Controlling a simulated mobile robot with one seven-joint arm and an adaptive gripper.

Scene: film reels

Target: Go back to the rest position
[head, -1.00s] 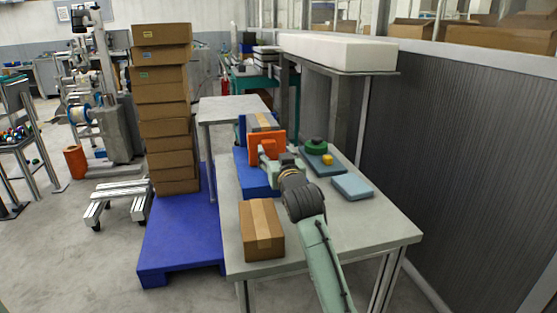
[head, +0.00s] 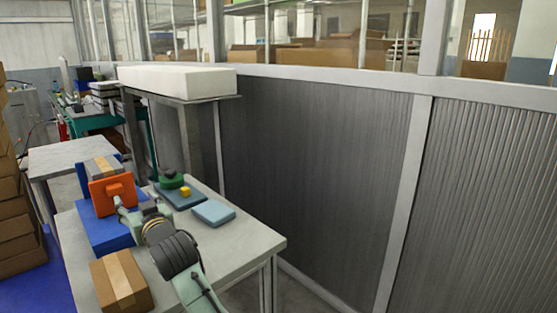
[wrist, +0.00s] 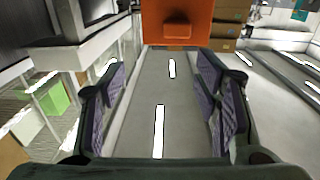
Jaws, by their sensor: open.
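My gripper (head: 121,203) is over the table (head: 245,238), just in front of an orange block with a raised handle (head: 112,192). In the wrist view my gripper (wrist: 160,85) is open, with nothing between its fingers. The orange block also shows in the wrist view (wrist: 180,32), beyond the fingertips and apart from them. The block stands upright at a blue holder (head: 108,236), partly hiding a taped box (head: 103,167) behind it.
A cardboard box (head: 122,281) sits at the table's near left. A green round piece (head: 172,180) and a yellow cube (head: 185,191) rest on a dark plate, beside a light-blue slab (head: 213,212). A grey ribbed wall (head: 310,170) stands to the right. Stacked boxes (head: 15,220) stand at left.

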